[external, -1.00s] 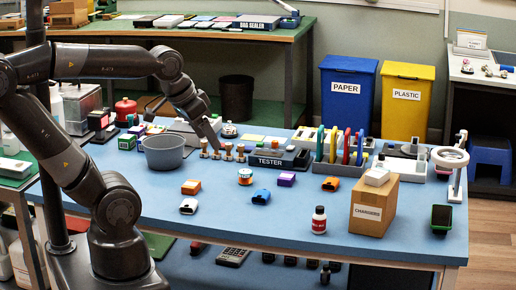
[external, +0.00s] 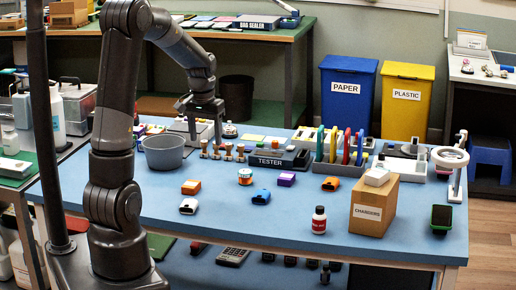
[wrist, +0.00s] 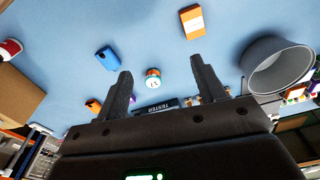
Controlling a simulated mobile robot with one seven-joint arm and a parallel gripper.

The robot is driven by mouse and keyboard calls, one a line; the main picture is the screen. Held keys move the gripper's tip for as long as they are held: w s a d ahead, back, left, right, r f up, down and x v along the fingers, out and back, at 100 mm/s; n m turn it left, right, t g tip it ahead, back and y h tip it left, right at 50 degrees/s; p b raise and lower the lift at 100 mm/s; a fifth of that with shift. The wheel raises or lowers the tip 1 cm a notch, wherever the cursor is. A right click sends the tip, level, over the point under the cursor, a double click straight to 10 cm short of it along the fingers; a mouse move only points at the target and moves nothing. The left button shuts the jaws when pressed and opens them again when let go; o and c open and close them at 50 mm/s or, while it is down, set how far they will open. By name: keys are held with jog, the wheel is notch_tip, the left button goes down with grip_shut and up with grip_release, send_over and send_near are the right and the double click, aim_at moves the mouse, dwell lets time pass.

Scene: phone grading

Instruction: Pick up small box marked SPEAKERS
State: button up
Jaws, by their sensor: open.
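No box with a readable SPEAKERS label shows in either view. A cardboard box (external: 374,206) at the right of the blue table carries a label that reads CHARGERS. My gripper (external: 204,126) is at the back left of the table, above the area behind the grey bowl (external: 164,152) and the tester. In the wrist view my gripper's fingers (wrist: 160,68) are spread with nothing between them. The cardboard box (wrist: 15,95) shows partly at the left edge there.
The black tester (external: 272,160) and a rack of coloured upright pieces (external: 340,147) stand along the back. Small orange (external: 191,187), blue (external: 261,196) and purple (external: 286,179) items lie mid-table. A red bottle (external: 319,220) stands near the cardboard box.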

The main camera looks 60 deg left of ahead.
jog(key=n, duration=0.1)
send_over(191, 184)
notch_tip(191, 184, down, 6)
jog(key=shift+n+g+h, duration=0.3)
jog(key=shift+g, duration=0.1)
jog(key=f, duration=0.5)
jog(key=shift+w+a+f, duration=0.15)
jog(key=shift+w+a, duration=0.1)
jog(key=shift+a, duration=0.15)
jog(key=f, duration=0.5)
jog(key=shift+s+d+f, duration=0.25)
jog(key=shift+d+f, duration=0.05)
jog(key=c, duration=1)
